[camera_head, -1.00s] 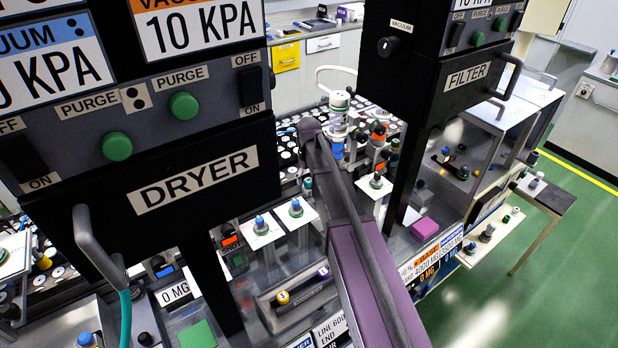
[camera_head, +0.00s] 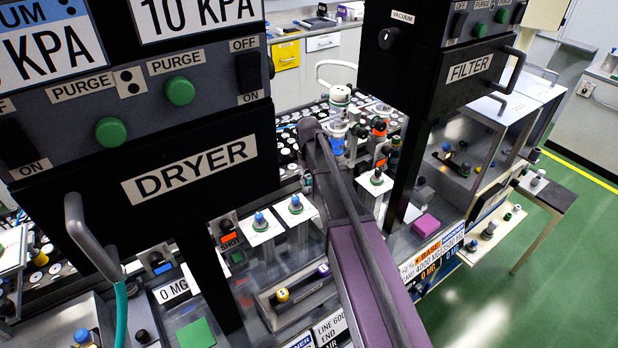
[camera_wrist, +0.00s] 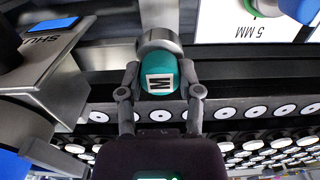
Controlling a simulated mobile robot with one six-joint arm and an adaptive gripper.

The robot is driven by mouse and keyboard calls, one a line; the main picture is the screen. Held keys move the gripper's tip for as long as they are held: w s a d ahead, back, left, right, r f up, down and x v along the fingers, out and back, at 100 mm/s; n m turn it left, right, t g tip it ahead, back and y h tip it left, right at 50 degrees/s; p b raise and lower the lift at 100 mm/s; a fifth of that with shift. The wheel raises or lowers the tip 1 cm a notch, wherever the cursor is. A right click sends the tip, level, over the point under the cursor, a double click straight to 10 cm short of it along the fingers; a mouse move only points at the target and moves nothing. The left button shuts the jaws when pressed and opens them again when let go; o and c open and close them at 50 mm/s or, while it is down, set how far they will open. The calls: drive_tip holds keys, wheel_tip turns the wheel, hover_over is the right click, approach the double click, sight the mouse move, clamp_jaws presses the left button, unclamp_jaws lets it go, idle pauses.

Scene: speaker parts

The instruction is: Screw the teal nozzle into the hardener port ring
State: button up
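In the wrist view the teal nozzle (camera_wrist: 158,82), marked with a black M on a white label, sits between the two fingers of my gripper (camera_wrist: 160,92). The fingers press in on both its sides. A grey metal ring-like part (camera_wrist: 158,44) lies directly beyond the nozzle's far end, in line with it. I cannot tell whether it is the hardener port ring, or whether the nozzle is threaded into it. In the head view my purple arm reaches over the bench, and the gripper tip is too small and hidden to make out.
In the wrist view a metal block (camera_wrist: 45,70) stands close at left, and a 5 MM label plate (camera_wrist: 262,22) is at upper right. Rows of white discs (camera_wrist: 262,111) lie below. In the head view the black DRYER (camera_head: 190,172) and FILTER (camera_head: 470,67) cabinets flank my arm.

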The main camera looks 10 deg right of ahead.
clamp_jaws()
drive_tip(key=shift+m, duration=0.8)
drive_tip(key=shift+m, duration=0.9)
drive_tip(key=shift+m, duration=0.8)
